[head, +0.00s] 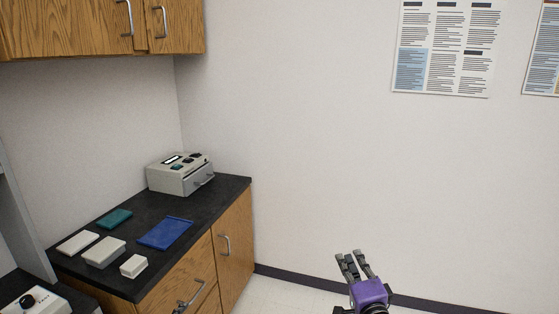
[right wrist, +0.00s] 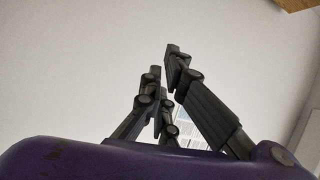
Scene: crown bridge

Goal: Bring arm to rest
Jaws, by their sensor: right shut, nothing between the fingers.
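My right gripper (head: 354,264) is at the bottom right of the head view, with its purple body and dark fingers pointing up. It is in free air in front of the white wall, well to the right of the counter. In the right wrist view its fingers (right wrist: 163,72) come close together at the tips, with nothing between them. My left gripper is not in view.
A black counter (head: 217,196) on wooden cabinets stands at the left. It holds a grey device (head: 180,174), a blue tray (head: 166,233), a teal case (head: 115,219) and white boxes (head: 104,252). A wall cabinet (head: 100,28) hangs above. Floor (head: 285,295) around the right gripper looks clear.

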